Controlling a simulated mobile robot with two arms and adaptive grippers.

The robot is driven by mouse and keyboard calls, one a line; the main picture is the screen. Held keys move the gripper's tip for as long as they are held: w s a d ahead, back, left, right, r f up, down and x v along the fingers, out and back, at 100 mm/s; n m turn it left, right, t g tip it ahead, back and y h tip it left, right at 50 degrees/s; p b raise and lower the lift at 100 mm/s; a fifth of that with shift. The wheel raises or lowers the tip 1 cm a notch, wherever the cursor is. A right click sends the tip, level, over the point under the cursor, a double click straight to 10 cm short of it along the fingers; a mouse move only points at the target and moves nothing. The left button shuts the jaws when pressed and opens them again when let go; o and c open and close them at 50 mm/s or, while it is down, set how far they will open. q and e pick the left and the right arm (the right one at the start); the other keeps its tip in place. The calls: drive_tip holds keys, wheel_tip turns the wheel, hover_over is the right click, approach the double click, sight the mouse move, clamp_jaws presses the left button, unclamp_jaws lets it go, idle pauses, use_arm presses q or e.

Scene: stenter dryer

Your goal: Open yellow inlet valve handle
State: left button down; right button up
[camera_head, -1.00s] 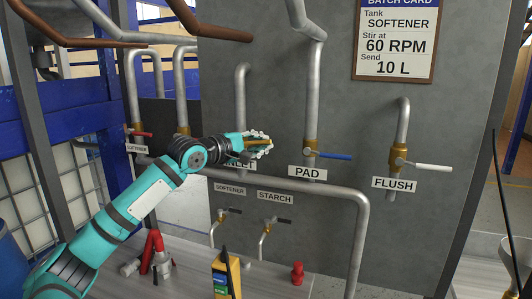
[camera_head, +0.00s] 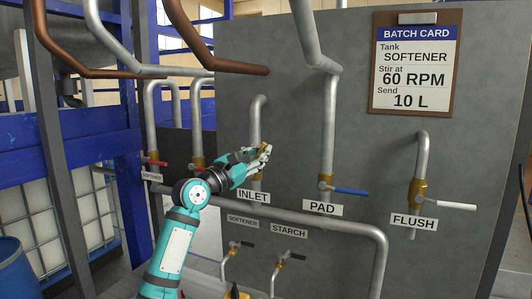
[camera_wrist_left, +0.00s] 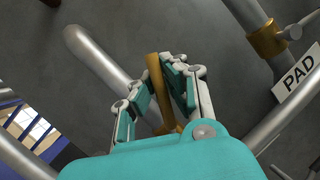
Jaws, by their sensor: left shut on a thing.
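The yellow inlet valve handle (camera_wrist_left: 158,92) runs between the two fingers of my left gripper (camera_wrist_left: 150,85) in the left wrist view. In the head view, my left gripper (camera_head: 260,158) is shut on this handle, in front of the inlet pipe (camera_head: 255,118) and above the INLET label (camera_head: 253,197). The part of the handle that shows there tilts upward. The gripper hides most of the handle and the valve body. My right gripper is in neither view.
To the right are the PAD valve with a blue handle (camera_head: 350,191) and the FLUSH valve with a white handle (camera_head: 456,205). A grey pipe (camera_head: 330,222) runs below the labels. Small SOFTENER and STARCH valves sit lower. A batch card (camera_head: 415,62) hangs at upper right.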

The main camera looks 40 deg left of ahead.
use_arm(q)
drive_tip(key=shift+s+a+r+n+t+y+p, duration=0.1)
drive_tip(key=shift+a+n+t+y+p, duration=0.25)
drive_tip(key=shift+n, duration=0.35)
drive_tip(key=shift+a+r+n+t+y+p, duration=0.15)
drive_tip(key=shift+a+n+p, duration=0.15)
drive_tip(key=shift+n+p, duration=0.35)
drive_tip(key=shift+f, duration=0.1)
drive_tip(key=c, duration=1.4)
unclamp_jaws()
drive_tip(key=shift+s+a, duration=0.1)
drive_tip(key=shift+o, duration=0.4)
drive_tip(key=v, duration=1.2)
